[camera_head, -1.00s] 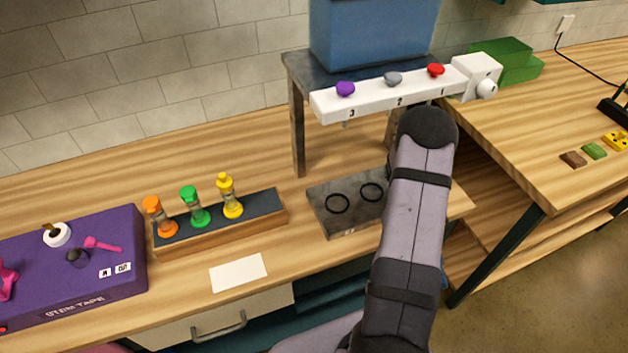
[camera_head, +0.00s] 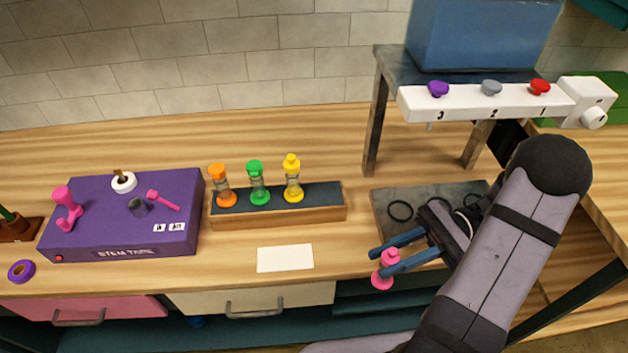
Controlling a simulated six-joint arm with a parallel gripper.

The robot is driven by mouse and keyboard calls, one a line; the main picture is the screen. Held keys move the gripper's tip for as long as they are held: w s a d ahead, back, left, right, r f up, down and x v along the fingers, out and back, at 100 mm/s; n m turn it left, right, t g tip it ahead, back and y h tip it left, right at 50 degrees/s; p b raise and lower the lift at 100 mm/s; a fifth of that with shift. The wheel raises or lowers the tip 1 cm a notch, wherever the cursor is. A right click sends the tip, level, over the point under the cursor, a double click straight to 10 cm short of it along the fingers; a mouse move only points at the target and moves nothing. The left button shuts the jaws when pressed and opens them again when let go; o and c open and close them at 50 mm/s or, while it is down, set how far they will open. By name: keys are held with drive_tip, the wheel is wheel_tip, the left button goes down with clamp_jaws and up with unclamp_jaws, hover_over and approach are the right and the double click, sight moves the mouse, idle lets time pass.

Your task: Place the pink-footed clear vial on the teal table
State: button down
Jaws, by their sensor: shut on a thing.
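My gripper (camera_head: 380,262) is at the right of the view, near the bench's front edge, reaching left with its two blue fingers. It is shut on a vial (camera_head: 382,281) with a pink foot and a pink top. The vial's clear middle is mostly hidden by the fingers. The vial is held in front of the grey plate, to the right of the white card.
A wooden rack (camera_head: 283,227) holds orange, green and yellow vials. The purple stem tape box (camera_head: 120,238) is at left. A white card (camera_head: 285,258) lies in front of the rack. The dispenser bar (camera_head: 480,103) stands over the grey plate (camera_head: 382,215).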

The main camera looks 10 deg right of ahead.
drive_tip(key=w+a+r+m+t+b, duration=0.2)
drive_tip(key=w+a+r+m+t, duration=0.15)
drive_tip(key=w+m+t, duration=0.4)
drive_tip(key=w+d+r+m+t+h+b, duration=0.3)
drive_tip(key=w+d+m+t+h, duration=0.2)
drive_tip(key=w+t, duration=0.4)
drive_tip(key=shift+m+t+h, duration=0.9)
drive_tip(key=shift+m+t, duration=0.15)
drive_tip(key=shift+t, duration=0.4)
drive_tip(key=shift+w, duration=0.1)
drive_tip(key=f+p+x, duration=0.2)
drive_tip(key=p+x, duration=0.1)
drive_tip(key=x, duration=1.5)
drive_tip(key=shift+f, duration=0.1)
drive_tip(key=shift+f+p, duration=0.5)
drive_tip(key=shift+f, duration=1.4)
